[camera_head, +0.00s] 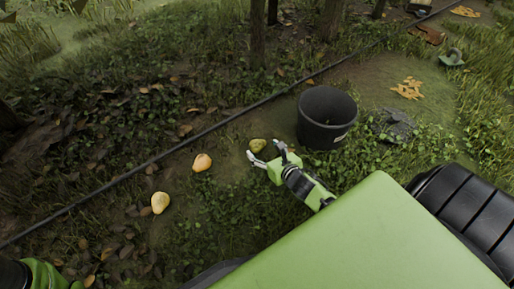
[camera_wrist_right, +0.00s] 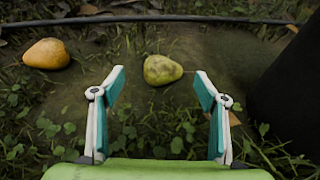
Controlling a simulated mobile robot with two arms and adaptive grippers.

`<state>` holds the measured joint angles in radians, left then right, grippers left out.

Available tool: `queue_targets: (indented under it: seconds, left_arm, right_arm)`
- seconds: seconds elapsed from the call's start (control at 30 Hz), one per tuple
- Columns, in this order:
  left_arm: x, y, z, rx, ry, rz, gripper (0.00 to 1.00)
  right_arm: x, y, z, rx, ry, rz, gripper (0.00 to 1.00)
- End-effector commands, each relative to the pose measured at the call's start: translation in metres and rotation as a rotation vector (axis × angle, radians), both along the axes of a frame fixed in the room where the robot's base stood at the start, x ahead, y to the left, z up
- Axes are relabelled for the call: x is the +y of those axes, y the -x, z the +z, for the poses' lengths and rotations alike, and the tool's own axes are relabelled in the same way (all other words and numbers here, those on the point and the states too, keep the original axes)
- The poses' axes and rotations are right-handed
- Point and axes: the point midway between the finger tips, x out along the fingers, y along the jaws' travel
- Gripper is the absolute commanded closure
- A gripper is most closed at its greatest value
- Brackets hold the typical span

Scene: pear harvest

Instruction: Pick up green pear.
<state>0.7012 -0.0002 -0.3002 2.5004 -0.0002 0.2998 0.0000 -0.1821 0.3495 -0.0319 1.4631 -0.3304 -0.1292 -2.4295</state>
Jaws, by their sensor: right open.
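The green pear (camera_head: 257,145) lies on the ground just beyond my right gripper (camera_head: 266,158) in the head view. In the right wrist view the green pear (camera_wrist_right: 162,70) shows centred ahead, past the open fingertips and not touching them. My right gripper (camera_wrist_right: 160,84) is open and empty. An orange pear (camera_head: 202,162) lies to the left on the ground and also shows in the right wrist view (camera_wrist_right: 46,54). A yellow pear (camera_head: 160,202) lies farther left. My left gripper is not in view.
A black bucket (camera_head: 326,117) stands right of the green pear; its dark side (camera_wrist_right: 288,95) fills the right edge of the wrist view. A black hose (camera_head: 230,119) runs across the ground behind the pears. Yellow gloves (camera_head: 408,89) lie beyond the bucket. Tree trunks stand at the back.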

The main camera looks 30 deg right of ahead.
Motion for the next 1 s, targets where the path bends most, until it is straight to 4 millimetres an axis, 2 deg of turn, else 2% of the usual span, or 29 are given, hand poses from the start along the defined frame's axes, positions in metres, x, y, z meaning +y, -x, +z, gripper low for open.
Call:
queue_targets:
  seconds: [0.23,0.4,0.57,0.8,0.83,0.97,1.0]
  left_arm:
    - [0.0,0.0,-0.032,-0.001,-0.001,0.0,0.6]
    - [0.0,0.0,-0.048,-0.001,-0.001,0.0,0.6]
    - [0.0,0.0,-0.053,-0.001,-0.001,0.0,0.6]
    - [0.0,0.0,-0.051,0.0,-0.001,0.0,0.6]
    - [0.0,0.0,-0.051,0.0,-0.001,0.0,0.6]
    - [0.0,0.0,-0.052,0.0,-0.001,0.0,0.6]
    - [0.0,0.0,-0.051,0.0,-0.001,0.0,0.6]
  right_arm:
    - [-0.007,-0.017,-0.021,-0.002,0.001,0.0,0.33]
    - [-0.01,-0.034,-0.028,-0.003,-0.001,0.001,0.33]
    - [-0.011,-0.042,-0.029,0.0,0.0,0.0,0.33]
    - [-0.011,-0.043,-0.027,0.0,-0.001,0.001,0.33]
    - [-0.011,-0.043,-0.027,0.0,-0.001,0.001,0.38]
    - [-0.011,-0.042,-0.027,0.0,-0.001,0.001,0.72]
    - [-0.011,-0.042,-0.027,0.0,-0.001,0.001,0.76]
